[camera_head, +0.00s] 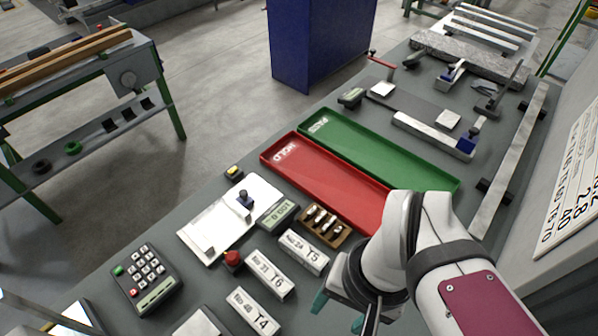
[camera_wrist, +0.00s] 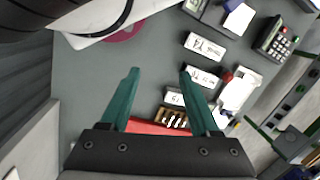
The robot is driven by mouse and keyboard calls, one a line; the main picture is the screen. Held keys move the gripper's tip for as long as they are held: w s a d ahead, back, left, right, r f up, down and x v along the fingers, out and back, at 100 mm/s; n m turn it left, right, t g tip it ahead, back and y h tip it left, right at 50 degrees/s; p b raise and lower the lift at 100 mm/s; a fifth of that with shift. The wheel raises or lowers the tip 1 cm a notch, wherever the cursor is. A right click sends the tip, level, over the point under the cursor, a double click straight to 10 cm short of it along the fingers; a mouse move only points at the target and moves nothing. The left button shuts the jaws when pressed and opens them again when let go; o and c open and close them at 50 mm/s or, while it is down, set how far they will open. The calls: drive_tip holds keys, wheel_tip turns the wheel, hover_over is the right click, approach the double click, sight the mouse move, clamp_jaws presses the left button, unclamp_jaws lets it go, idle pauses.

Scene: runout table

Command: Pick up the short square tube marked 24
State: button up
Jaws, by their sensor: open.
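A short white block (camera_head: 303,252) lies on the grey table next to the small brown tray; its small print seems to read 24, beside a larger Y5. It also shows in the wrist view (camera_wrist: 174,97), partly hidden by the right finger. A similar block, perhaps marked 33 (camera_head: 270,275), and another, perhaps marked 48 (camera_head: 252,312), lie in line with it. Whether they are hollow cannot be told. My gripper (camera_head: 338,311) has teal fingers, apart and empty, to the right of the blocks; the fingers also show in the wrist view (camera_wrist: 159,72).
A brown tray with small metal pieces (camera_head: 325,225) stands close to the Y5 block. A red button (camera_head: 233,258), a small display (camera_head: 278,214) and a keypad (camera_head: 147,277) are nearby. Red HOLD (camera_head: 330,182) and green PASS (camera_head: 385,150) trays lie beyond.

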drive_tip(key=shift+o, duration=1.4)
drive_tip(key=m+h, duration=0.2)
drive_tip(key=m, duration=1.9)
hover_over(304, 249)
wheel_tip(304, 249, down, 5)
wheel_tip(304, 249, down, 16)
drive_tip(key=shift+r, duration=0.1)
